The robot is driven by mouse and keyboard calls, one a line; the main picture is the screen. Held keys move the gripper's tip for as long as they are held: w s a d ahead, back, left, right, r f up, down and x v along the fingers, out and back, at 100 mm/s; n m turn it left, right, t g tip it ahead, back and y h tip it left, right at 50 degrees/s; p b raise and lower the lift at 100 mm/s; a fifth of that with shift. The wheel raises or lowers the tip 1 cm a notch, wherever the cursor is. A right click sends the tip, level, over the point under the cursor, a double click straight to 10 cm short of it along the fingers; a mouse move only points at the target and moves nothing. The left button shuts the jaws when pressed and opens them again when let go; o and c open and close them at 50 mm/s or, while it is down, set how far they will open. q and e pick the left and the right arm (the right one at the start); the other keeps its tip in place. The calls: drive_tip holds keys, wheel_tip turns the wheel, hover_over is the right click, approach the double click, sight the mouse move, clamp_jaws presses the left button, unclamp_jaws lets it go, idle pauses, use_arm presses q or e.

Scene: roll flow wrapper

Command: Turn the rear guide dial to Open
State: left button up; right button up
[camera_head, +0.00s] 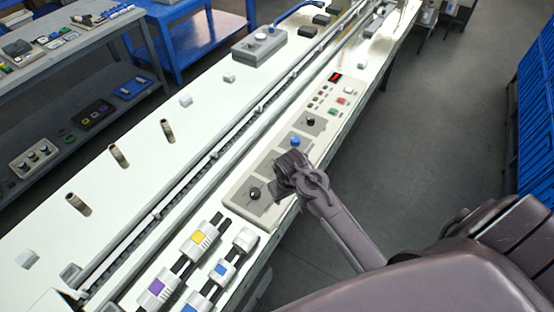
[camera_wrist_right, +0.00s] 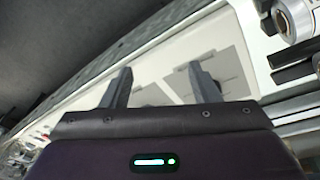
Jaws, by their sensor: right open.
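A pale control panel (camera_head: 236,201) lies along the front edge of the white machine. It carries a black dial (camera_head: 254,193) at its near end, a blue knob (camera_head: 295,142) in the middle and another black dial (camera_head: 310,121) farther along. I cannot read which one is the rear guide dial. My right gripper (camera_head: 283,182) is over the panel, between the near black dial and the blue knob, and hides part of it. In the right wrist view its two fingers (camera_wrist_right: 163,85) are apart with nothing between them, above grey plates (camera_wrist_right: 226,72). My left gripper is not in view.
A display and coloured buttons (camera_head: 338,101) sit at the panel's far end. Rollers with yellow, purple and blue bands (camera_head: 198,240) stand near the panel's near end. Several pegs (camera_head: 118,155) stand on the white deck across a long rail.

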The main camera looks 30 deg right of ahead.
drive_tip(key=shift+m+g, duration=0.5)
drive_tip(key=shift+m, duration=0.3)
drive_tip(key=w+d, duration=0.1)
drive_tip(key=w, duration=0.2)
drive_tip(key=w+d, duration=0.1)
drive_tip(key=w, duration=0.2)
drive_tip(key=w+d, duration=0.1)
drive_tip(key=w, duration=0.2)
drive_tip(key=shift+w+d+r, duration=0.15)
drive_tip(key=shift+w+d, duration=0.1)
drive_tip(key=shift+d, duration=0.15)
drive_tip(key=shift+m+g+y, duration=0.3)
drive_tip(key=shift+m+g, duration=0.1)
drive_tip(key=shift+m, duration=0.1)
drive_tip(key=w, duration=0.1)
drive_tip(key=w+r, duration=0.1)
drive_tip(key=w, duration=0.3)
drive_tip(key=shift+d+r+p, duration=0.3)
drive_tip(key=shift+d+r, duration=0.05)
drive_tip(key=shift+r, duration=0.05)
drive_tip(key=shift+w+r, duration=0.4)
drive_tip(key=shift+w, duration=0.1)
wheel_tip(320, 180, down, 8)
drive_tip(key=b, duration=0.8)
drive_tip(key=shift+r, duration=0.1)
drive_tip(key=c, duration=1)
